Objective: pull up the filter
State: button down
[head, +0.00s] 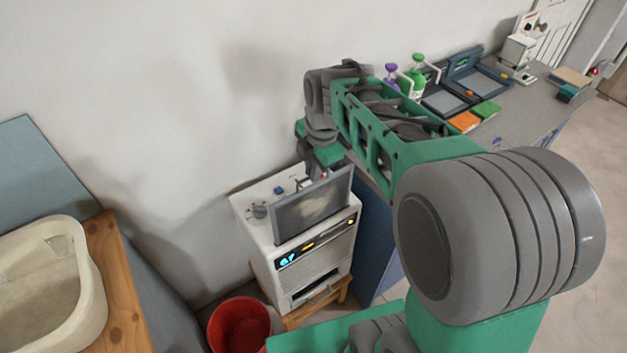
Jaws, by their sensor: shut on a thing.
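The filter (312,208) is a flat grey panel in a dark frame. It stands nearly upright at the top of a white machine (262,236), with most of its face showing above the machine's front edge. Its lower edge is close to the machine's top, and I cannot tell whether it is still in a slot. My gripper (322,174) is at the filter's upper edge and shut on it. The fingertips are small and partly hidden behind the panel and by my wrist.
The machine stands on a wooden stool (318,306). A red bucket (240,325) is on the floor beside it. A wooden counter (112,280) with a cream basin (92,300) is at left. A grey worktop (525,112) with bottles and trays runs along the right.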

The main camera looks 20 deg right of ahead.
jog(key=shift+w+r, duration=0.15)
jog(key=shift+r, duration=1.2)
jog(key=c, duration=1.7)
grip_release()
jog(key=shift+d, duration=0.1)
jog(key=shift+c, duration=0.2)
jog(key=shift+o, duration=1)
jog(key=shift+f, duration=0.1)
notch_tip(320, 180, up, 8)
jog(key=s+b, duration=0.1)
jog(key=shift+s+d+f, duration=0.15)
jog(key=shift+s+d, duration=0.05)
jog(key=shift+s, duration=0.2)
